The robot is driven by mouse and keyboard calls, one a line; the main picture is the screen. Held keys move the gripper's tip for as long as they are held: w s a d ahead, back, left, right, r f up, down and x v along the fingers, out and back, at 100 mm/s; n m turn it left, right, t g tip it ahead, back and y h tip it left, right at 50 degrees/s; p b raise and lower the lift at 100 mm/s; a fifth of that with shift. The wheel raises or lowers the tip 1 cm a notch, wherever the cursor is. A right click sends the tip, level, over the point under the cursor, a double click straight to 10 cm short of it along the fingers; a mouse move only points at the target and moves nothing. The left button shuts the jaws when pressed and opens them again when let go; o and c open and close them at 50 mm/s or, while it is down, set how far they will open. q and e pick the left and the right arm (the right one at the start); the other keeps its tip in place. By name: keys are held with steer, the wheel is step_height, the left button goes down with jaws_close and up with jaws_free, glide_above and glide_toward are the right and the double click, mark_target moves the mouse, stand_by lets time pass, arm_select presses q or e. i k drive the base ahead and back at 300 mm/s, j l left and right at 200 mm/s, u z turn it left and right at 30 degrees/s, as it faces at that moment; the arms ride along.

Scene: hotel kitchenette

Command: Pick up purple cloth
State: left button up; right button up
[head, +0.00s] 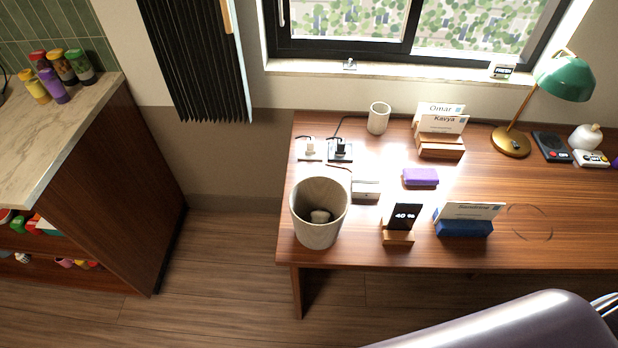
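A small purple folded item (420,177), which looks like the purple cloth, lies flat on the wooden desk (350,256), near the middle of its visible part. It is uncovered in the head view. Neither my left nor my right gripper is in view.
Around it stand a card holder (440,148), a small white box (366,190), a phone on a stand (402,217) and a blue card holder (464,228). A large bin (319,225) stands at the desk's left. A green lamp (566,78) is at right. Floor left of the desk is clear.

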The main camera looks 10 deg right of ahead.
mark_target(412, 176)
steer(key=z, duration=1.3)
